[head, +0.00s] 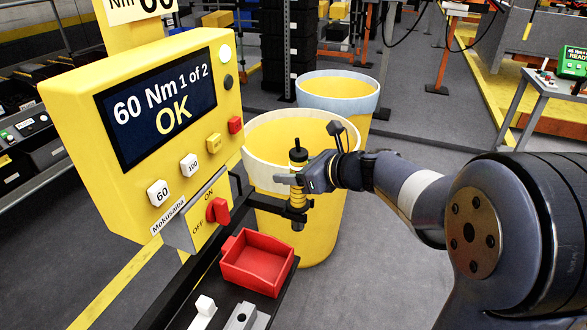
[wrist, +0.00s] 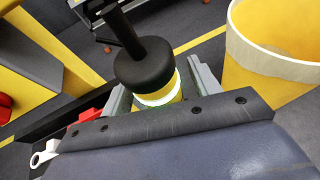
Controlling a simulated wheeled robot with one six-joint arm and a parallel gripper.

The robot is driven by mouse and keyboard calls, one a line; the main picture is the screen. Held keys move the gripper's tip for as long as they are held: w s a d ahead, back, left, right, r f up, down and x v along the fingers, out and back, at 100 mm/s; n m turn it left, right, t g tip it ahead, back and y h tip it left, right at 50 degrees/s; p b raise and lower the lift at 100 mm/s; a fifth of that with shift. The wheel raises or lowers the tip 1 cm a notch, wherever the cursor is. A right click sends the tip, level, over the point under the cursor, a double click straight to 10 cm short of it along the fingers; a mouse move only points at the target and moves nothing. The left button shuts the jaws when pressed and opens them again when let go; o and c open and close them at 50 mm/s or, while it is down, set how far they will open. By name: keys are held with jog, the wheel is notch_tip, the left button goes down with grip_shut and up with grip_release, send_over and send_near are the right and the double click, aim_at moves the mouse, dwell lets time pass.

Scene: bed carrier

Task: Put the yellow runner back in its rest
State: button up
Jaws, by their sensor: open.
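The yellow runner (head: 297,198) is upright, with a black top and a grey lower end. It stands at a black bracket (head: 270,205), which looks like its rest, with its lower end showing below. I cannot tell whether it is fully seated. My gripper (head: 291,180) is open around the runner's upper body. In the wrist view the runner (wrist: 160,97) stands between the two grey fingers of my gripper (wrist: 161,90). Its black collar and stem rise toward the camera; its lower part is hidden.
A yellow control panel (head: 110,62) reading "60 Nm 1 of 2 OK" stands close left, with a red switch (head: 217,210). Yellow bins (head: 330,225) stand close behind my gripper. Grey floor is free lower right.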

jog(key=v, duration=1)
jog(key=shift+s+d+r, duration=0.2)
jog(key=x, duration=1.1)
jog(key=shift+d+r+p, duration=0.1)
jog(key=shift+r+p, duration=0.25)
jog(key=shift+r, duration=0.1)
